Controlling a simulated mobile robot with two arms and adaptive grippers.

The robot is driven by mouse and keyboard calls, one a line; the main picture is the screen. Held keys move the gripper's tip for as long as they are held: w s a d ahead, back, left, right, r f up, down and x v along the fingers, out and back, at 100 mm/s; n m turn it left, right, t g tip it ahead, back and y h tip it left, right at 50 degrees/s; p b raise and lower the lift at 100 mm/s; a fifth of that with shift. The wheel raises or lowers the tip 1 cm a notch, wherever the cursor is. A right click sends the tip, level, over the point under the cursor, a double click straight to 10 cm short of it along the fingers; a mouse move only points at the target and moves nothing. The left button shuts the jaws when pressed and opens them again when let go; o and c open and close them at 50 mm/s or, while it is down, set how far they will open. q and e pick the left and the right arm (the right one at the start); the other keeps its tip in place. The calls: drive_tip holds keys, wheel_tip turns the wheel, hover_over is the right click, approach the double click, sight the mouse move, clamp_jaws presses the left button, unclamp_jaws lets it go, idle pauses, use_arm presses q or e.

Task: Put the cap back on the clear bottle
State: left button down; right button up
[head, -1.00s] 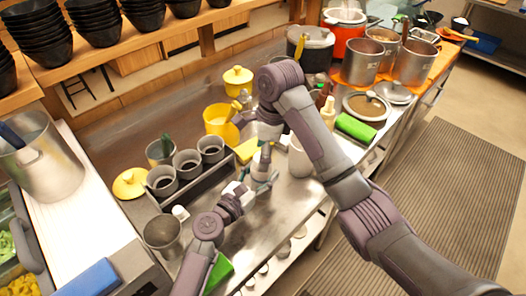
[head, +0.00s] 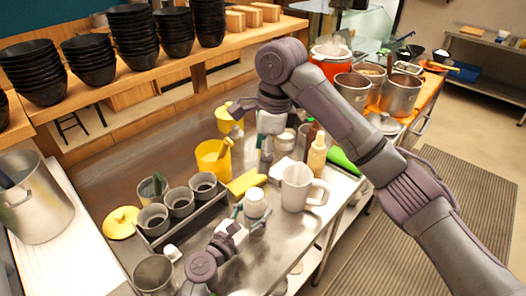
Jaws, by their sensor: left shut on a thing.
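My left gripper (head: 240,226) is at the front of the steel counter, shut on the clear bottle (head: 257,224). The bottle stands upright, partly hidden by the fingers. A round white top, which looks like the cap (head: 255,196), sits on the bottle; I cannot tell how tightly. My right gripper (head: 266,162) points down behind the bottle, apart from it, near the yellow sponge. Its fingertips are small and partly hidden, so I cannot tell whether it is open or holds anything.
A white mug (head: 297,188) stands close right of the bottle, with a cream squeeze bottle (head: 317,155) behind it. A rack of grey cups (head: 183,222), a yellow pot (head: 212,163) and a yellow sponge (head: 246,181) lie left and behind. A metal cup (head: 153,274) stands at the front left.

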use_arm(q)
drive_tip(key=shift+c, duration=0.9)
unclamp_jaws()
drive_tip(key=shift+s, duration=0.1)
drive_tip(key=v, duration=1.2)
